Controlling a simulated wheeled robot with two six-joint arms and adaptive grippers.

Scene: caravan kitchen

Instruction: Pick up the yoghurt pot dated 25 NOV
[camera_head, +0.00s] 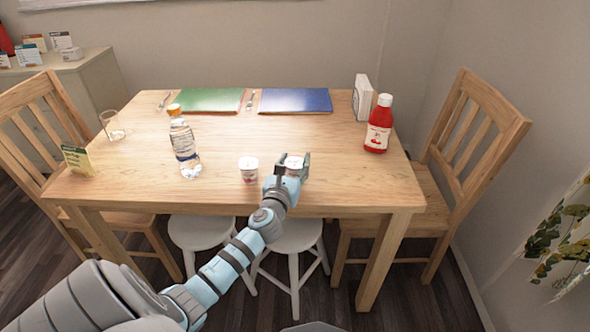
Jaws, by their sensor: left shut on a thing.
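Two small white yoghurt pots are at the near side of the wooden table (225,135). The left yoghurt pot (249,168) stands upright on the table top. The right yoghurt pot (294,162) is between the fingers of my left gripper (291,167), which is shut on it. The fingers hide part of this pot, and I cannot tell whether it touches the table. The dates on both pots are too small to read. My right gripper is not in view.
A clear bottle (184,148) with an orange cap stands left of the pots. A glass (112,126), a small card (78,161), a green mat (210,100), a blue mat (295,100) and a red bottle (379,125) are also on the table. Stools and chairs surround it.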

